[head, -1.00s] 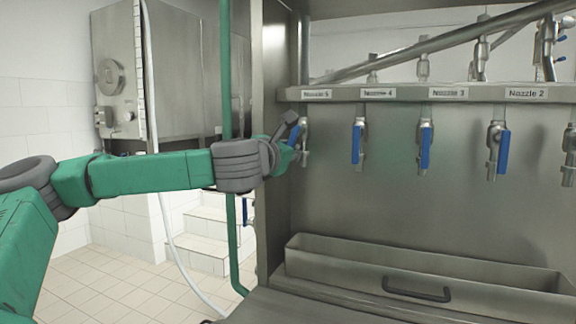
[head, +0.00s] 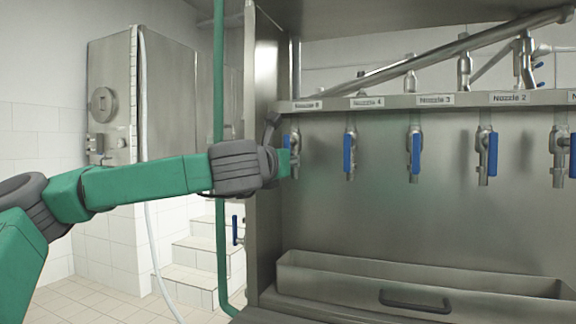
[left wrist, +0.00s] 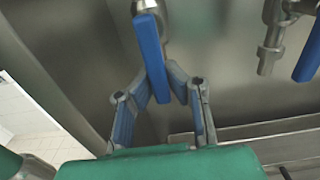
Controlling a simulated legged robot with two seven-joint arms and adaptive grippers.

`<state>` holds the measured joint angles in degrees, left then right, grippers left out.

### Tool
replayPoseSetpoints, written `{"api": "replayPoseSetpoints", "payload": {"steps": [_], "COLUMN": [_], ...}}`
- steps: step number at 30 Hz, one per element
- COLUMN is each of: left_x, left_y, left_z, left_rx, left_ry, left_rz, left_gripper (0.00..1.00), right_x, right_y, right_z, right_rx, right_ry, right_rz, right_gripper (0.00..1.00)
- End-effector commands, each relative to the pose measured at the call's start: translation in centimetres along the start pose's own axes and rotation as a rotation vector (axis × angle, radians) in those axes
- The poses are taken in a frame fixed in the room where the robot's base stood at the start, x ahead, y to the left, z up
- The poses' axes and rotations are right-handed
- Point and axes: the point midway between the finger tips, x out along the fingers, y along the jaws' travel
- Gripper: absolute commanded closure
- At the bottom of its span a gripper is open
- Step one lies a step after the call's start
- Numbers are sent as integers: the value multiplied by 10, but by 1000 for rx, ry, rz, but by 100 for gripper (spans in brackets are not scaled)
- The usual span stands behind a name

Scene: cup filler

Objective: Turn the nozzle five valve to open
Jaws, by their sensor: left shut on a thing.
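The nozzle five valve (head: 296,150) hangs below the "Nozzle 5" label at the left end of the rail. Its blue handle (left wrist: 150,52) hangs down from the metal valve body (left wrist: 147,7) in the left wrist view. My left gripper (left wrist: 163,78) is shut on this handle, with one finger on each side of its lower part. In the head view, my left gripper (head: 280,150) is at the valve, and its wrist and fingers partly hide the handle. My right gripper is not in view.
Valves with blue handles, such as nozzle four's (head: 349,152) and nozzle three's (head: 416,152), hang to the right. Below is a trough (head: 400,275) with a dark handle (head: 414,302). Open space lies between.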

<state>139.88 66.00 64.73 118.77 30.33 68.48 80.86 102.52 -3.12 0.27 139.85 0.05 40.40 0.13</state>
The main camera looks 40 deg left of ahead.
Motion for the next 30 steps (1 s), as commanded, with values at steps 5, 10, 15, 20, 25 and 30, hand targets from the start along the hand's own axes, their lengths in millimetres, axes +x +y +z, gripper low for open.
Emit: {"api": "replayPoseSetpoints", "payload": {"steps": [5,10,15,20,25,30], "left_x": [0,0,0,-4,-28,-65], "left_y": [-1,-1,-1,-1,-1,0], "left_z": [-5,-4,-2,-1,0,-1], "left_rx": [0,0,1,0,0,0], "left_ry": [12,8,5,2,1,1], "left_rz": [-2,-1,-1,-1,-3,-4], "left_gripper": [100,66,66,66,66,66], "right_x": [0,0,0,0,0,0], "right_y": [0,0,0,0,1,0], "right_z": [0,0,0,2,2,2], "right_rx": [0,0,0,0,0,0], "right_ry": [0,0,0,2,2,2], "right_rz": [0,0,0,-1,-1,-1], "right_gripper": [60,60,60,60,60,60]}}
